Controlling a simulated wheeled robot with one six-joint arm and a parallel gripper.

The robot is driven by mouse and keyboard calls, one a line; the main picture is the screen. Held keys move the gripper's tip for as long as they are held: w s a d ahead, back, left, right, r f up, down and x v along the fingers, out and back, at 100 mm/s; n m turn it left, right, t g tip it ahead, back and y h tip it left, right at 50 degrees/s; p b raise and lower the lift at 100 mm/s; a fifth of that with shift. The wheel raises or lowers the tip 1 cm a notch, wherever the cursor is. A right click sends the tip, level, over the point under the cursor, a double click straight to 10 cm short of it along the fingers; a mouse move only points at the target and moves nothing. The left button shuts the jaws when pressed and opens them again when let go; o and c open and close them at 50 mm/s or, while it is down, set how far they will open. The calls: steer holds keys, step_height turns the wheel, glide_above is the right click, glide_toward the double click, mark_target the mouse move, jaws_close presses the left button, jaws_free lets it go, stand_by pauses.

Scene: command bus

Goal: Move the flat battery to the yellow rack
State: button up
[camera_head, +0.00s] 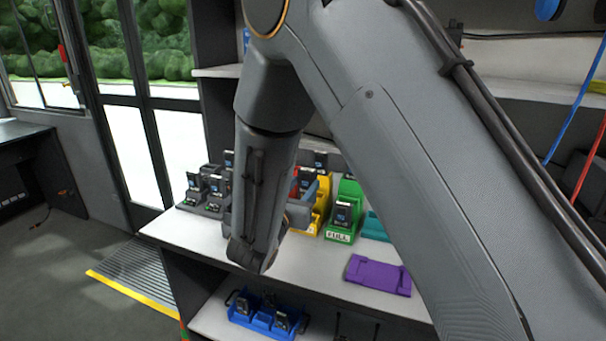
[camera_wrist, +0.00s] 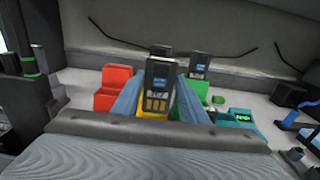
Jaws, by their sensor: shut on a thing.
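In the wrist view my gripper (camera_wrist: 158,90) has its two blue fingers on either side of a dark battery (camera_wrist: 159,72) with a small screen and gold contacts, and it is shut on it. The held battery looks upright. The yellow rack (camera_wrist: 150,137) shows just below and behind it; I cannot tell whether the battery touches it. In the head view the yellow rack (camera_head: 323,208) is partly hidden by my arm, and a blue finger of my gripper (camera_head: 311,189) shows in front of it.
A green rack (camera_head: 339,236) marked FULL holds a battery, right of the yellow rack. A red rack (camera_wrist: 113,82) is to its left. A purple tray (camera_head: 378,275) lies near the counter's front edge. Grey chargers with batteries (camera_head: 213,207) stand left; a blue rack (camera_head: 263,324) sits below.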

steer(key=shift+w, duration=0.4)
steer(key=shift+f, duration=0.15)
steer(key=shift+f+b, duration=2.5)
steer(key=shift+f, duration=1.4)
steer(key=shift+f, duration=0.25)
steer(key=o, duration=1.2)
steer(key=shift+s, duration=0.1)
steer(key=shift+s, duration=0.1)
steer(key=b+v, duration=0.1)
steer(key=v, duration=0.6)
steer(key=shift+s+a, duration=0.15)
steer(key=shift+s, duration=0.1)
